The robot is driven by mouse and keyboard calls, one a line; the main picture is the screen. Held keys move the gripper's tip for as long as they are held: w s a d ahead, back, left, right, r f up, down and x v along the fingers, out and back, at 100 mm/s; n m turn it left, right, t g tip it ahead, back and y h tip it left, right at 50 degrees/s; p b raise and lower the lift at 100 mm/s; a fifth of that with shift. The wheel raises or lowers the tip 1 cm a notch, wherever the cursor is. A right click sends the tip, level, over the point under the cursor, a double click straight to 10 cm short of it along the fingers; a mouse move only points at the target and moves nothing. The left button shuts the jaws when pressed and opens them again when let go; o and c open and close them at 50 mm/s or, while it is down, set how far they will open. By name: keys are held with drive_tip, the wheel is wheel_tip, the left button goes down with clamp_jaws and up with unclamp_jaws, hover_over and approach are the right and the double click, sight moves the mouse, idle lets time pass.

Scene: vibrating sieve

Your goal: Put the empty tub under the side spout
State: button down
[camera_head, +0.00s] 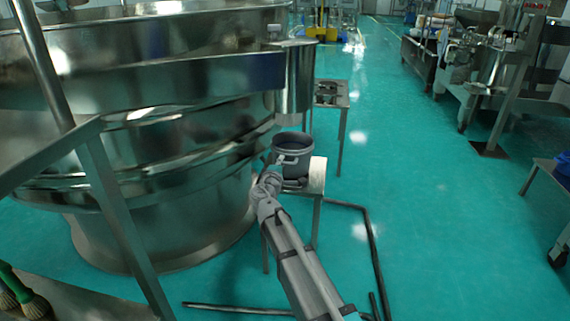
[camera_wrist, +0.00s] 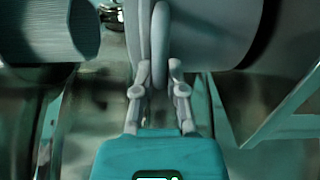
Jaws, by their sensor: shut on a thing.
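The grey tub (camera_head: 292,163) is upright, with a dark inside and a handle on its near side. It is at the small steel stand (camera_head: 317,177), below the side spout (camera_head: 297,85) of the big sieve. I cannot tell whether its base touches the stand. My gripper (camera_head: 272,177) is shut on the tub's handle. In the wrist view the fingers (camera_wrist: 160,78) close around the handle (camera_wrist: 160,45), with the tub's wall (camera_wrist: 215,28) to the right. A round grey cylinder (camera_wrist: 50,30) at the left there may be the spout.
The steel sieve (camera_head: 170,130) fills the left side, close to my gripper. Another small table (camera_head: 330,100) stands behind the tub. Dark bars (camera_head: 372,255) lie on the green floor at the right. Brushes (camera_head: 25,297) are at the lower left. The aisle floor (camera_head: 430,190) is clear.

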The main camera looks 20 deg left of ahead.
drive_tip(key=shift+f+b, duration=0.3)
drive_tip(key=shift+b, duration=0.05)
idle(0.6)
drive_tip(key=c, duration=0.6)
unclamp_jaws()
drive_tip(key=shift+s, duration=0.15)
